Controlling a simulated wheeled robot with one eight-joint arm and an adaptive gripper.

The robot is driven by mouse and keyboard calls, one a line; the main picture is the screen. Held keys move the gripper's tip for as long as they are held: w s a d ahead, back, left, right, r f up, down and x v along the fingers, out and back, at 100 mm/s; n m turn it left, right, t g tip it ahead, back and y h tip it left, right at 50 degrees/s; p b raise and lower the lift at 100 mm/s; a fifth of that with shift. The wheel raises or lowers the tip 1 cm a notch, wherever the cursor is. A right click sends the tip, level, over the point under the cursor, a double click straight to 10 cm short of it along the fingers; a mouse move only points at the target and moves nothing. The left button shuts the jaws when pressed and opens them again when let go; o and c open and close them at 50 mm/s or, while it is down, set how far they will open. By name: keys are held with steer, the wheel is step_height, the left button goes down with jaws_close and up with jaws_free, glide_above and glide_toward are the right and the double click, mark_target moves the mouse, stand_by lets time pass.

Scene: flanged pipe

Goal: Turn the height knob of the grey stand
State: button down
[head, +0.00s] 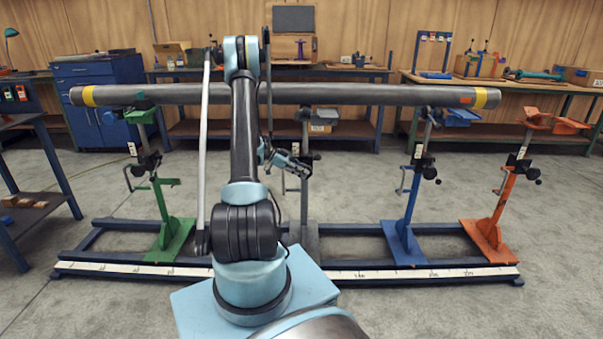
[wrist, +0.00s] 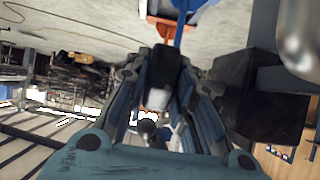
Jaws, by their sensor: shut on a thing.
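The grey stand (head: 304,205) rises in the middle of the floor rail in the head view, its post partly behind my arm and gripper. My gripper (head: 302,166) is at the stand's mid-height, where its knob sits. In the wrist view my gripper's fingers (wrist: 167,75) lie on both sides of a dark piece, the height knob (wrist: 163,82), and are shut on it. Its far side and exact contact are hidden. A dark block (wrist: 265,105) shows close on the right of the fingers.
A long grey pipe (head: 375,94) with yellow bands runs across above the stands. A green stand (head: 170,235) is at left; a blue stand (head: 403,235) and an orange stand (head: 490,230) are at right. The rail (head: 430,273) lies low in front. Benches line the back wall.

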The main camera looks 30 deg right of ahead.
steer(key=shift+w+a+f+g+h, duration=0.15)
steer(key=shift+g+h, duration=0.3)
steer(key=shift+h, duration=0.4)
steer(key=shift+d+f+g+h, duration=0.1)
steer(key=shift+g+h, duration=0.35)
steer(key=shift+h, duration=0.4)
steer(key=c, duration=1.4)
jaws_free()
steer(key=shift+o, duration=0.2)
steer(key=v, duration=1.2)
steer(key=shift+f, duration=0.3)
steer(key=shift+r, duration=0.1)
